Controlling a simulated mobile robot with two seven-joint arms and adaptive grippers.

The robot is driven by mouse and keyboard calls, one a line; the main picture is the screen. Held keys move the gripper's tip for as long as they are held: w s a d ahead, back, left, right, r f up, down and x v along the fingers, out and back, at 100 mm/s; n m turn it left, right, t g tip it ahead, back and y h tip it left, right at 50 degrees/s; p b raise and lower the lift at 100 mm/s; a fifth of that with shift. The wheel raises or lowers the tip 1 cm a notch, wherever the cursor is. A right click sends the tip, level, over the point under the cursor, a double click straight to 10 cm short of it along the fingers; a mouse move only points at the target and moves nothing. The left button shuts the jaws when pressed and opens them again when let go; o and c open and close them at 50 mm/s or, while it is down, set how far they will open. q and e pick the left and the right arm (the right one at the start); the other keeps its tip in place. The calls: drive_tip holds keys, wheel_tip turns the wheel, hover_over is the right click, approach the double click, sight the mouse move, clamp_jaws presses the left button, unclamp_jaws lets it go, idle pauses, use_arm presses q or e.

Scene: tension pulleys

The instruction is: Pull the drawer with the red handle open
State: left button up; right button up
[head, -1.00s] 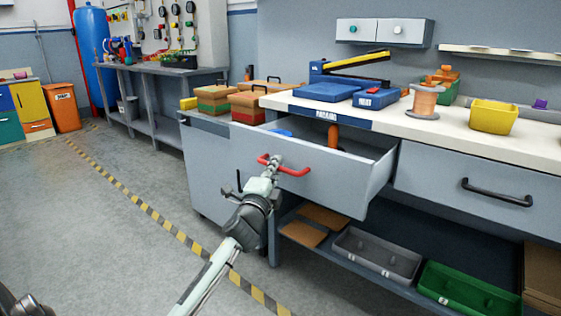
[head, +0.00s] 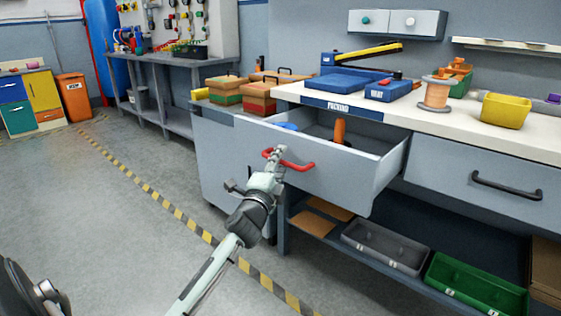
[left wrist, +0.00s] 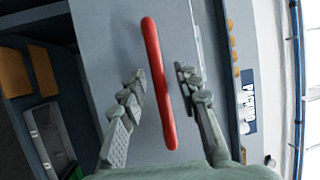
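The drawer (head: 325,175) with the red handle (head: 290,162) stands well open under the workbench top, and its inside shows. Blue and orange items lie in it. My left gripper (head: 274,157) is at the left part of the handle in the head view. In the left wrist view, the red handle (left wrist: 157,80) runs between the two spread fingers of the left gripper (left wrist: 160,82). A gap shows on each side of the bar, so the fingers do not look closed on it. My right gripper is not in view.
A closed drawer with a black handle (head: 506,188) is to the right. A grey bin (head: 385,248) and a green bin (head: 475,287) stand on the shelf below. The bench top holds a spool (head: 436,94) and a yellow bin (head: 505,110). The floor (head: 110,235) at left is clear.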

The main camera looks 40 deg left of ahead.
use_arm(q)
drive_tip(key=shift+s, duration=0.1)
drive_tip(key=v, duration=1.2)
idle(0.4)
